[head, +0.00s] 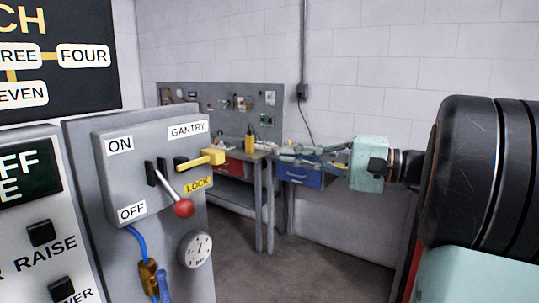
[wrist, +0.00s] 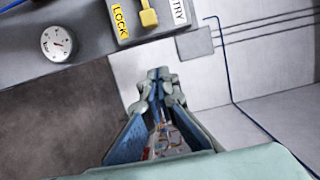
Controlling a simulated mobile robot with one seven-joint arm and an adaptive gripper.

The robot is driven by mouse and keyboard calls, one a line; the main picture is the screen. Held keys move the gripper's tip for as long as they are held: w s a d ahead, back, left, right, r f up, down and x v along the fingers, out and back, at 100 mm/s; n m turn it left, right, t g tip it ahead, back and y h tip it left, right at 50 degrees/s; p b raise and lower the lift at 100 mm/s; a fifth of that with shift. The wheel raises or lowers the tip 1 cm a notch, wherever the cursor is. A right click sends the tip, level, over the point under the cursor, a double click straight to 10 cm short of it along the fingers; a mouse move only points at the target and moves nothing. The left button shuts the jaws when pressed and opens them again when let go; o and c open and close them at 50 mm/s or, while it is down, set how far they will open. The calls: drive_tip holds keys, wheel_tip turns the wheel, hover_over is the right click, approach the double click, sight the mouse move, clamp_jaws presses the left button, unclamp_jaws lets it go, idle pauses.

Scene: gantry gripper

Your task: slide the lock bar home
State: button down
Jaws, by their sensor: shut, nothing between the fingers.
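The yellow lock bar (head: 202,160) sticks out from the right part of the grey gantry switch box (head: 112,180), just above the yellow LOCK label (head: 198,185). In the wrist view the lock bar (wrist: 147,14) shows at the top edge, partly cut off. The red-knobbed lever (head: 184,208) on the same box slants down toward the OFF label. My gripper (head: 279,152) is to the right of the box, apart from the bar. In the wrist view my gripper (wrist: 159,74) has its fingertips together, with nothing held, below the bar in the picture.
A round gauge (head: 195,249) and a blue hose (head: 137,245) are below the box. A control panel with buttons (head: 40,233) stands at the left. A workbench with a pegboard (head: 190,96) and a blue drawer (head: 300,177) is behind. Open floor lies at lower middle.

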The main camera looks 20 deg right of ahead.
sight(213, 156)
drive_tip(key=w+a+p, duration=0.2)
drive_tip(key=w+a, duration=0.1)
drive_tip(key=a, duration=0.7)
drive_tip(key=shift+w, duration=0.2)
drive_tip(key=shift+a+f, duration=0.1)
drive_tip(key=shift+a, duration=0.05)
